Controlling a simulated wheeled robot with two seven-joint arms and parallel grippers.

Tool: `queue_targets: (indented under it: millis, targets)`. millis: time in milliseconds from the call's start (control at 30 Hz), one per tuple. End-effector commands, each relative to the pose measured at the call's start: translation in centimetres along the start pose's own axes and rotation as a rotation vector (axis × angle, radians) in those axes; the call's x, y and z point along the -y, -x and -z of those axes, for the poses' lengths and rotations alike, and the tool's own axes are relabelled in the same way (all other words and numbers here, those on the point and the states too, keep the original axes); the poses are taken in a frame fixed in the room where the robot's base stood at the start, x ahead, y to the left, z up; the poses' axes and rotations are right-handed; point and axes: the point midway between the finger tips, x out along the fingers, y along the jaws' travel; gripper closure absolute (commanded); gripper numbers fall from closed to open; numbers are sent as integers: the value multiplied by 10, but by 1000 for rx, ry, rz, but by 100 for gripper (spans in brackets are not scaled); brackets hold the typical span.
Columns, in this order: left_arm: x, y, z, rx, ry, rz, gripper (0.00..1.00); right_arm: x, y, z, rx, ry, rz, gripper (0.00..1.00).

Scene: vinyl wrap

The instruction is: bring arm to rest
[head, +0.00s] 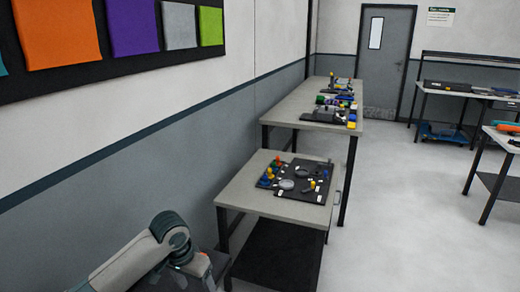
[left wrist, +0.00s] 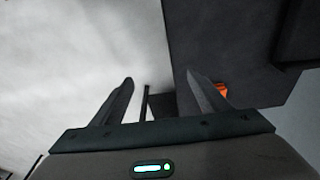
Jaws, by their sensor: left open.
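My left arm (head: 150,255) shows at the lower left of the head view, bent beside the wall, with its end cut off by the frame edge. In the left wrist view my left gripper (left wrist: 171,88) has its two fingers spread apart with nothing between them. A dark panel and pale floor lie beyond the fingers, along with a small orange thing (left wrist: 222,89) behind the right finger. My right gripper is in neither view.
A small table (head: 240,190) with a black board (head: 305,196) of small coloured parts stands in front of me. A longer table (head: 290,107) with more parts is behind it. Other tables stand at the right. The floor (head: 405,210) between is clear. A grey door (head: 386,60) is at the back.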

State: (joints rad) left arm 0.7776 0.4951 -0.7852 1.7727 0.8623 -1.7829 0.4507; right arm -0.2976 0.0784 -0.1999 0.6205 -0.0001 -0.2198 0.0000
Motion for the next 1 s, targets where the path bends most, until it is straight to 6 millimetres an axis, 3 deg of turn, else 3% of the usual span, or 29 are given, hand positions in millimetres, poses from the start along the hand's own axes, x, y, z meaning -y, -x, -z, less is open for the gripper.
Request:
queue_targets:
  millis: [367,700,1000]
  targets:
    - [-54,-50,-48,-56,-49,-73,31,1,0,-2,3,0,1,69]
    - [-102,-87,-121,-140,-31,-124,31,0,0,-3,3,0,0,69]
    - [-116,-100,-198,-185,47,-102,31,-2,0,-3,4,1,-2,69]
